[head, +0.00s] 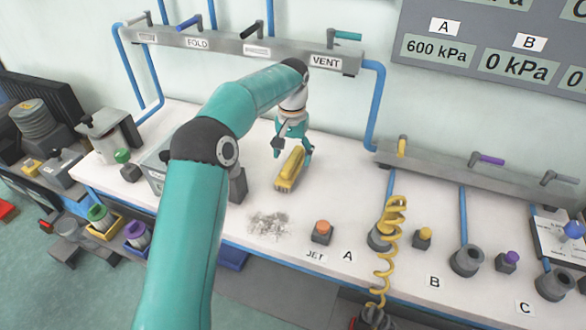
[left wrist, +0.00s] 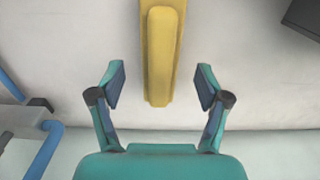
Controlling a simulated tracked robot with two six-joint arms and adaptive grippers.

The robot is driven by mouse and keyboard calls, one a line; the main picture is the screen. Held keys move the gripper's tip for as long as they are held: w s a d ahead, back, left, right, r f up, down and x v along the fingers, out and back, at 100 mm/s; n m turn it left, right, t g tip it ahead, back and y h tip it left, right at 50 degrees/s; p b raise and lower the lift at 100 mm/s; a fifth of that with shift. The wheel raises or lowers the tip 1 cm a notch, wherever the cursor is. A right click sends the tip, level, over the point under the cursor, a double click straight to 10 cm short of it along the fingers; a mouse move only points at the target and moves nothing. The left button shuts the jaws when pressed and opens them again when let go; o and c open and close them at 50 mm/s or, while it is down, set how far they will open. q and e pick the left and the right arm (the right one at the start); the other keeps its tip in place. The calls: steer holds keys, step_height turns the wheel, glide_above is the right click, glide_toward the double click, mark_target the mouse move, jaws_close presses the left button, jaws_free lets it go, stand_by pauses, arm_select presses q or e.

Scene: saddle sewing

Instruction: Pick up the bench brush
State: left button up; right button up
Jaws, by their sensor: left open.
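The bench brush (head: 290,168) is a yellow-handled block lying on the white bench, with a darker bristle edge at its near end. In the left wrist view its yellow handle (left wrist: 161,55) runs down from the top edge, and its lower end lies between the finger pads without either one touching it. My left gripper (head: 293,150) is at the far end of the brush, pointing down. It also shows in the left wrist view (left wrist: 160,88), open and empty. My right gripper is not in view.
Grey debris (head: 270,223) lies on the bench just nearer than the brush. An orange button box (head: 322,231) and a coiled yellow hose (head: 386,245) stand to the right. A valve rail (head: 250,50) runs along the wall behind.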

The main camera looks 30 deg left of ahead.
mark_target(293, 157)
arm_select(q)
step_height(293, 157, down, 5)
steer(key=shift+w+f, duration=0.1)
steer(key=shift+c, duration=0.2)
steer(key=c, duration=1.3)
steer(key=shift+r, duration=0.2)
steer(key=shift+w+r, duration=0.1)
steer(key=shift+r, duration=0.5)
step_height(293, 157, up, 10)
steer(key=shift+f+p, duration=0.1)
steer(key=shift+p, duration=0.8)
step_height(293, 157, up, 9)
steer(key=p, duration=0.4)
